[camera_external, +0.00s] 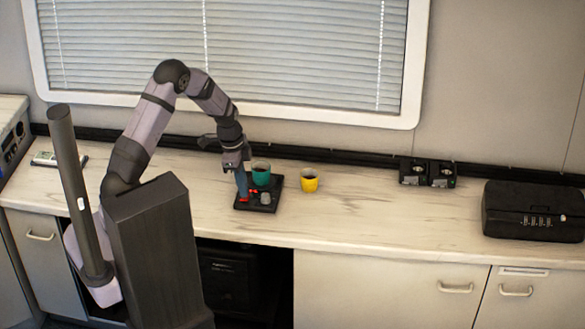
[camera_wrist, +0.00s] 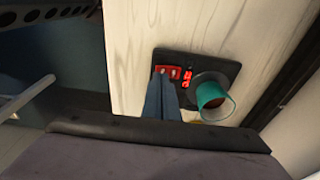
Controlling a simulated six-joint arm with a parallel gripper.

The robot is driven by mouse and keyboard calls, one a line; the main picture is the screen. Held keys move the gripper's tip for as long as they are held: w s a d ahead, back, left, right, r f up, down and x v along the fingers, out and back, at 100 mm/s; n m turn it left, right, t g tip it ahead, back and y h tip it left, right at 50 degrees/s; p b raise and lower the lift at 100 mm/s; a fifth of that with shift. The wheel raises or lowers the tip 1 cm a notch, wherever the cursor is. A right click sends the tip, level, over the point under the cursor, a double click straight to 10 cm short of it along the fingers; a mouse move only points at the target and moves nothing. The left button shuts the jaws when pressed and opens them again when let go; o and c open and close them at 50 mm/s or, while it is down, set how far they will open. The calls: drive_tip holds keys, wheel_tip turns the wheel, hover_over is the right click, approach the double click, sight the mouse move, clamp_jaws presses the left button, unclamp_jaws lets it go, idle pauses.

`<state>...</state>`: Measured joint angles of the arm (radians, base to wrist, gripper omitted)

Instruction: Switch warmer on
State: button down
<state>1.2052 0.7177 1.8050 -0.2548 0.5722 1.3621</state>
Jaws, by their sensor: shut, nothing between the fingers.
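The warmer (camera_external: 269,207) is a flat black unit on the counter, and it also shows in the wrist view (camera_wrist: 228,66). A teal cup (camera_external: 261,174) with dark contents stands on it, also seen in the wrist view (camera_wrist: 207,95). A red rocker switch (camera_wrist: 168,72) sits at one end of the warmer, beside small red digit-like marks (camera_wrist: 187,78). My gripper (camera_external: 242,195) is shut and empty, pointing down at the switch end. In the wrist view its blue fingertips (camera_wrist: 160,78) are right by the red switch; I cannot tell whether they touch it.
A yellow cup (camera_external: 309,181) stands right of the warmer. Black sockets (camera_external: 427,172) and a black lock box (camera_external: 533,210) are farther right. The counter (camera_external: 365,215) between them is clear. A window with blinds (camera_external: 300,50) is behind.

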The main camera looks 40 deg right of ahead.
drive_tip(key=shift+f+b, duration=0.6)
drive_tip(key=shift+f, duration=0.15)
idle(0.6)
drive_tip(key=shift+r, duration=0.15)
wheel_tip(320, 180, up, 7)
drive_tip(key=p, duration=0.5)
idle(0.3)
idle(0.5)
